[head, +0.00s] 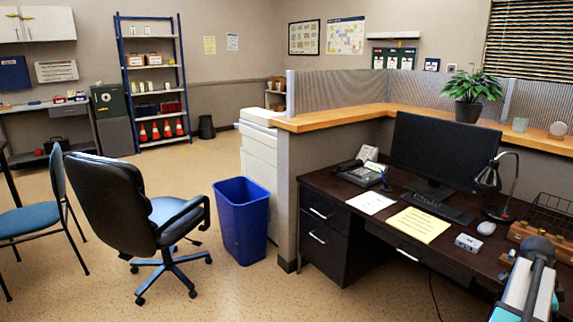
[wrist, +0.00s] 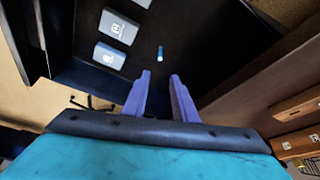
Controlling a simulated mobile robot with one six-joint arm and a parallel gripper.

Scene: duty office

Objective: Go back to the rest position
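My gripper (wrist: 160,80) shows in the wrist view with its two purple fingers apart and nothing between them. It points down over a dark, box-like space (wrist: 185,40) with raised edges, perhaps an open drawer. A small blue item with a pale end (wrist: 160,54) lies there, beyond the fingertips and apart from them. In the head view part of my arm shows at the lower right, over the desk's right end (head: 400,228); my fingers are out of sight there.
Two grey boxes (wrist: 110,55) (wrist: 118,27) lie left of the blue item. A wooden rack (head: 545,240) and a lamp (head: 490,178) stand near my arm. A monitor (head: 440,150) stands behind. A blue bin (head: 243,220) and an office chair (head: 115,200) stand on the floor left.

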